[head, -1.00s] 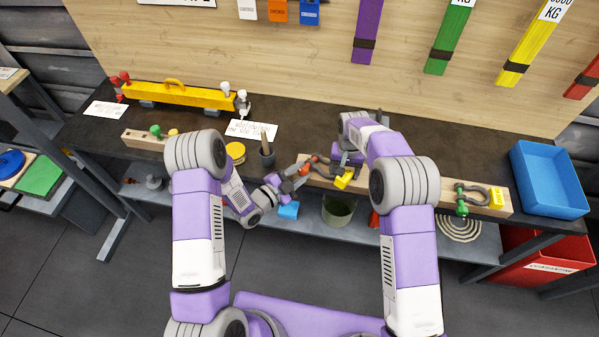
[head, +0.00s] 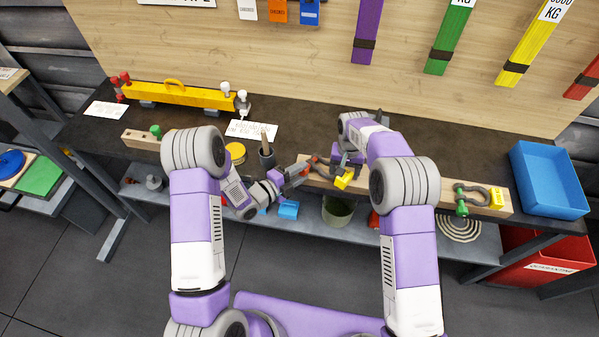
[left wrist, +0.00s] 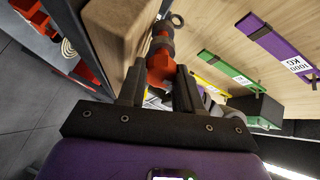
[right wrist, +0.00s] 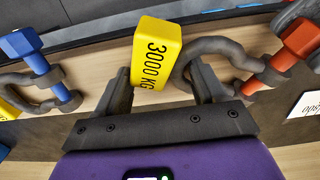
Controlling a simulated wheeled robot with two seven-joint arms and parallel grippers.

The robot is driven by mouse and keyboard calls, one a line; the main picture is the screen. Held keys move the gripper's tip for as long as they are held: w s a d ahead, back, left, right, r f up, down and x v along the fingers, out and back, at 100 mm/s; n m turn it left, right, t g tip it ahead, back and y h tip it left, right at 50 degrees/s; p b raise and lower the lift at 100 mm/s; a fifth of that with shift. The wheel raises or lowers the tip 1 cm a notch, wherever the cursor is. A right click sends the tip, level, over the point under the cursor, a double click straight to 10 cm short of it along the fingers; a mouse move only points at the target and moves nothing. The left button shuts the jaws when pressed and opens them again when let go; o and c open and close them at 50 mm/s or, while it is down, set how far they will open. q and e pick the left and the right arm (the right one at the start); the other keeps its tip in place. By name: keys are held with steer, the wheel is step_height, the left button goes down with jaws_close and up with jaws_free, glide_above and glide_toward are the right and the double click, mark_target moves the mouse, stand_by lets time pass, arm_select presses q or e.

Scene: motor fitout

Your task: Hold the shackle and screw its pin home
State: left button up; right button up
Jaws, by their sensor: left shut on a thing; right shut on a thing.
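The shackle (right wrist: 210,48) is grey, with an orange pin (right wrist: 285,58) and a yellow 3000 KG tag (right wrist: 165,50). It stands at a wooden block on the bench; its orange part shows small in the head view (head: 316,160). My right gripper (right wrist: 163,75) has the yellow tag between its fingers, beside the shackle's bow. My left gripper (left wrist: 160,72) is shut on the orange pin head (left wrist: 159,66), which shows between its fingertips. The pin's thread is too small to judge.
A green-pinned shackle (head: 463,199) is further right, near a blue bin (head: 550,178). A dark cup (head: 267,158) and yellow tin (head: 235,152) stand left of my left gripper. A yellow beam (head: 180,95) lies behind.

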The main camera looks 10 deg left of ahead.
arm_select(q)
steer(key=shift+s+d, duration=0.1)
arm_select(e)
steer(key=shift+w+d+r, duration=0.1)
steer(key=shift+w, duration=0.1)
arm_select(q)
steer(key=o, duration=1)
steer(key=shift+o, duration=0.2)
arm_select(e)
steer(key=shift+s, duration=0.1)
arm_select(q)
steer(key=n, duration=0.2)
steer(key=shift+f+n+t, duration=0.1)
steer(key=shift+n+t, duration=0.3)
steer(key=n+t, duration=0.1)
steer(key=n, duration=0.3)
steer(key=shift+n, duration=0.3)
steer(key=n+t+y, duration=0.1)
steer(key=n, duration=0.7)
steer(key=shift+n+t+y, duration=0.3)
steer(key=shift+t+y, duration=0.1)
steer(key=v, duration=1.2)
